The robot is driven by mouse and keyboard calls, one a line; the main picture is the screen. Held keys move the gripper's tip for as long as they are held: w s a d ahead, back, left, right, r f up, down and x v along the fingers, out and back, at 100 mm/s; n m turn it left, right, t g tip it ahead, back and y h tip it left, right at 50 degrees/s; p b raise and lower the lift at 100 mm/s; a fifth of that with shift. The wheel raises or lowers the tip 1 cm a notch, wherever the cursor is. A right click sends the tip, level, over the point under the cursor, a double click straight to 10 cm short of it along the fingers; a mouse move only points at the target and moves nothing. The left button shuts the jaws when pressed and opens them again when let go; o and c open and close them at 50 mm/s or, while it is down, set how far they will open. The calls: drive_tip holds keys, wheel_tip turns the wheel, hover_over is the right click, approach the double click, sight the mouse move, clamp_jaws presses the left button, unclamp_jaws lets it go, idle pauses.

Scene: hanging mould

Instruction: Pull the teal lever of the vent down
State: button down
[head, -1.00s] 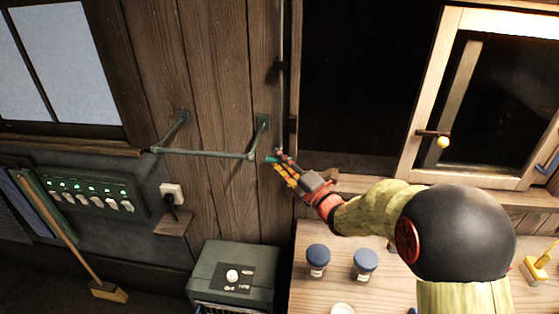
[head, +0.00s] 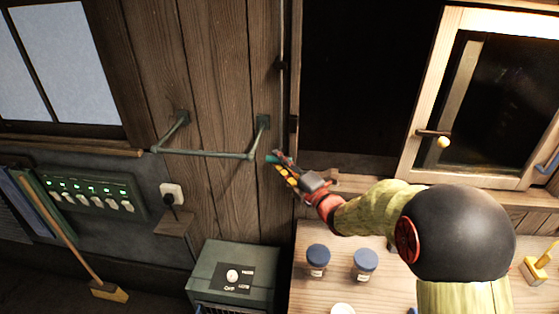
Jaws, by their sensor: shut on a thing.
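The teal lever (head: 271,158) shows as a small teal end at the tips of my gripper (head: 279,160), in the middle of the head view. My gripper is shut on it, beside the plank wall. Most of the lever is hidden by the fingers. A thin dark vertical rod (head: 283,95) runs up the wall above the gripper. The vent itself cannot be made out in this view.
A green metal rail (head: 205,153) sticks out from the wall just left of my gripper. A green box heater (head: 235,270) stands below. Two blue-lidded jars (head: 318,256) (head: 364,262) stand on the wooden table (head: 310,300). An open-framed window (head: 480,110) is at right.

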wheel_tip(320, 180, down, 5)
drive_tip(key=b, duration=0.5)
drive_tip(key=shift+r, duration=0.15)
drive_tip(key=c, duration=1.7)
unclamp_jaws()
drive_tip(key=v, duration=1.2)
drive_tip(key=shift+o, duration=0.4)
